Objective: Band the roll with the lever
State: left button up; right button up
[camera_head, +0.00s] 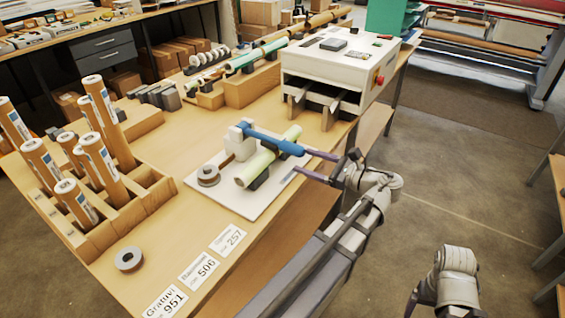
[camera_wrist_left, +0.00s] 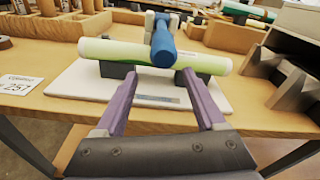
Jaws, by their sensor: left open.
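The pale green and white roll (camera_head: 256,168) lies on dark supports on a white board (camera_head: 266,197). It also shows in the left wrist view (camera_wrist_left: 115,50). The blue lever (camera_head: 275,141) runs from a white block (camera_head: 239,146) across the top of the roll, its free end toward me (camera_wrist_left: 163,50). My left gripper (camera_head: 301,160) is open and empty, its purple fingers (camera_wrist_left: 158,80) pointing at the roll, with the lever's end between and beyond them. Part of my right arm shows at the bottom right; its gripper's state cannot be made out.
A grey tape ring (camera_head: 208,176) sits on the board and another (camera_head: 129,259) on the table. A wooden rack (camera_head: 100,218) of upright brown rolls stands left. The white machine (camera_head: 336,70) with a red button stands behind right. Number cards (camera_head: 199,269) lie along the front edge.

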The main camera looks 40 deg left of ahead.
aim_at(282, 145)
pick_arm(q)
jog(key=shift+a+r+m+g+y, duration=0.25)
jog(key=shift+a+r, duration=0.1)
jog(key=shift+r, duration=0.2)
jog(key=shift+a+r+m+g+y, duration=0.15)
jog(key=shift+a+r+y, duration=0.15)
jog(key=shift+r, duration=0.25)
jog(key=shift+s+a, duration=0.25)
jog(key=shift+a, duration=1.7)
jog(key=shift+s+a, duration=0.2)
jog(key=shift+a, duration=1.7)
grip_shut()
